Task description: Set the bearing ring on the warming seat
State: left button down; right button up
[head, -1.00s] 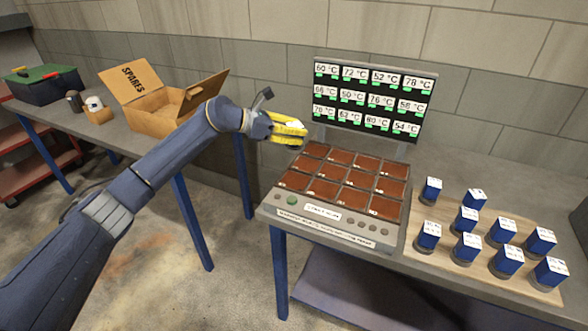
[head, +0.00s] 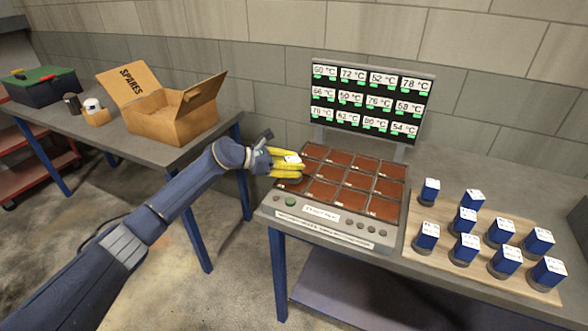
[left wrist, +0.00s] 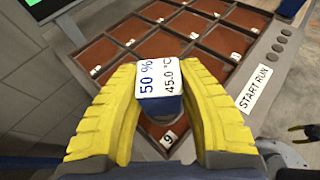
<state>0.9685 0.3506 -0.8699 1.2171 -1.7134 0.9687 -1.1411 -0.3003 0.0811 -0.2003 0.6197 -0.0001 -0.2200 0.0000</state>
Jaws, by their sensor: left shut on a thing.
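My left gripper (head: 300,172) has yellow fingers and is over the front left of the heating panel (head: 350,222). In the left wrist view, its fingers (left wrist: 165,105) are shut on a blue piece with a white label (left wrist: 160,78), reading "50 %" and "45.0 °C". Its lower part is mostly hidden, so I cannot tell whether it touches the panel. Below it is a brown square seat marked 9 (left wrist: 165,134). The other brown seats (head: 328,172) look empty. A small dark and yellow part at the left wrist view's right edge may be my right gripper (left wrist: 300,130).
Several similar blue pieces with white tops (head: 466,220) stand on a wooden board (head: 420,250) at the right. A screen (head: 370,97) of temperatures rises behind the panel. A SPARES box (head: 170,125) and a dark toolbox (head: 42,88) are on the left table.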

pick_arm(q)
jog(key=shift+f, duration=0.7)
jog(key=shift+f, duration=0.1)
jog(key=c, duration=1)
grip_release()
jog(key=shift+f, duration=0.15)
jog(key=shift+o, duration=0.2)
jog(key=shift+r, duration=0.2)
jog(key=v, duration=1.2)
jog(key=shift+f, duration=0.1)
